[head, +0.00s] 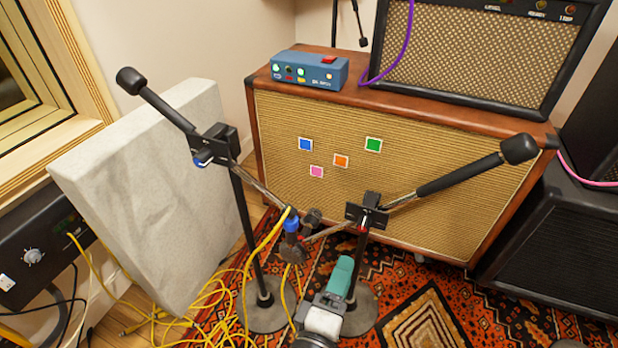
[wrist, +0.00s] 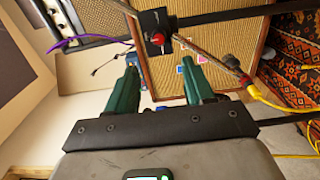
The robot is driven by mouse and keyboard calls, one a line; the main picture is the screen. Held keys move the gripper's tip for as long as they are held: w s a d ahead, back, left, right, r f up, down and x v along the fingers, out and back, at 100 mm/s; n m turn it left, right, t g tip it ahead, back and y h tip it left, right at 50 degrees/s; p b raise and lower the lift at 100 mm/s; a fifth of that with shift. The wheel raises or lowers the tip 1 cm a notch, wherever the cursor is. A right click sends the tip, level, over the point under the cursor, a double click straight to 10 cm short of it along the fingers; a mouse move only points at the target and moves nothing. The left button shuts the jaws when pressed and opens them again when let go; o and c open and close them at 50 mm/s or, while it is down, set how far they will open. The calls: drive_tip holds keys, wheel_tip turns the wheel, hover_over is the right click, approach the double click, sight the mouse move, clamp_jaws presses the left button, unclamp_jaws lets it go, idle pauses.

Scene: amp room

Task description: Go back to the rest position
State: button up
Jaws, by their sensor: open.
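My gripper (head: 342,270) shows as a teal shape low in the middle of the head view, in front of the right microphone stand's pole. In the wrist view its two green fingers (wrist: 157,64) are spread apart with nothing held between them. The right stand's black clutch with a red knob (wrist: 157,38) appears beyond the fingertips, apart from them. The same clutch shows in the head view (head: 366,212), above my gripper. The far finger is hard to make out in the head view.
A left microphone stand (head: 214,145) and a grey panel (head: 150,190) stand to the left. A speaker cabinet (head: 430,200) with coloured squares is behind, with a blue box (head: 308,70) and an amp (head: 480,50) on top. Yellow cables (head: 205,305) lie on the floor and rug.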

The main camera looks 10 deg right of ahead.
drive_tip(key=s+d+f+m+g+y, duration=0.1)
drive_tip(key=s+d+f+m+g, duration=0.35)
drive_tip(key=d, duration=0.35)
drive_tip(key=s+d+f+m+g+y, duration=0.1)
drive_tip(key=s+d+f+m+g, duration=0.25)
drive_tip(key=d+f+g, duration=0.35)
drive_tip(key=s+f+m+g+y, duration=0.1)
drive_tip(key=s+f+m+y, duration=0.1)
drive_tip(key=s+y, duration=0.35)
drive_tip(key=s+f+m+g+y, duration=0.1)
drive_tip(key=s+f+y, duration=0.2)
drive_tip(key=s, duration=0.5)
wheel_tip(320, 180, up, 36)
drive_tip(key=p, duration=3.6)
drive_tip(key=shift+w+a+r, duration=0.2)
drive_tip(key=shift+w+r, duration=0.05)
drive_tip(key=shift+w, duration=0.1)
